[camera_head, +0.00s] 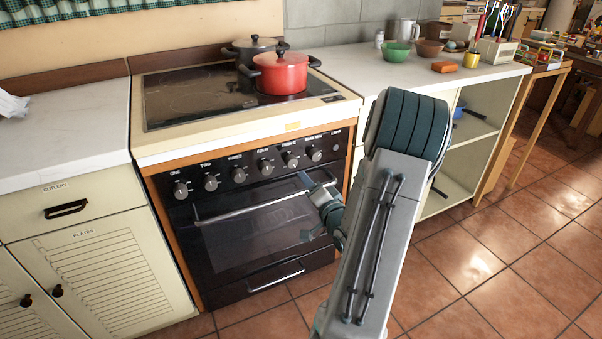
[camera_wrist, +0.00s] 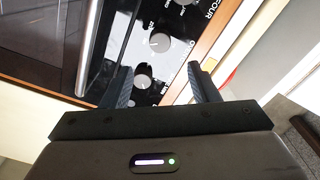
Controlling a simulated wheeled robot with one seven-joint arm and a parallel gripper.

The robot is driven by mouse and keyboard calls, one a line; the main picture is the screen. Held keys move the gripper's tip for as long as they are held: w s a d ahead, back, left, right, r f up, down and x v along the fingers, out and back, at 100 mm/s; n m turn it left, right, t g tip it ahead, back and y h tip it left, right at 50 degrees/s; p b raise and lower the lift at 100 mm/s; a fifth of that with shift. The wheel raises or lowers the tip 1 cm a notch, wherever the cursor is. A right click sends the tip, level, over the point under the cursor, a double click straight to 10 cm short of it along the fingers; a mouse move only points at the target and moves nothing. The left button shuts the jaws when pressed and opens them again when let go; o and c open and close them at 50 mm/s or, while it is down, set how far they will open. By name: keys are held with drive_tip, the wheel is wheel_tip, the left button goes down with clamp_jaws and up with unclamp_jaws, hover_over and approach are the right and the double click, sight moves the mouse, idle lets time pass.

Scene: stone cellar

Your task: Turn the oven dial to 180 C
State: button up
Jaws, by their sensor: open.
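The black oven (camera_head: 262,230) has a row of several grey dials along its top panel. The left labels read ONE, TWO and THREE; those further right are too small to read surely, so I cannot tell the oven dial's setting. The rightmost dial (camera_head: 314,154) is just above my gripper (camera_head: 304,208), which is in front of the door's right part. In the wrist view my gripper (camera_wrist: 160,67) is open and empty. One dial (camera_wrist: 142,82) shows between its fingers, and another dial (camera_wrist: 160,42) lies beyond. I see no contact with a dial.
The door handle (camera_head: 250,207) crosses the oven front near my gripper. A red pot (camera_head: 280,74) and a dark pot (camera_head: 250,50) stand on the hob. Cabinets flank the oven. The tiled floor (camera_head: 500,270) at right is clear.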

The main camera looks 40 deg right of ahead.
drive_tip(key=shift+v, duration=1.8)
drive_tip(key=shift+w, duration=0.1)
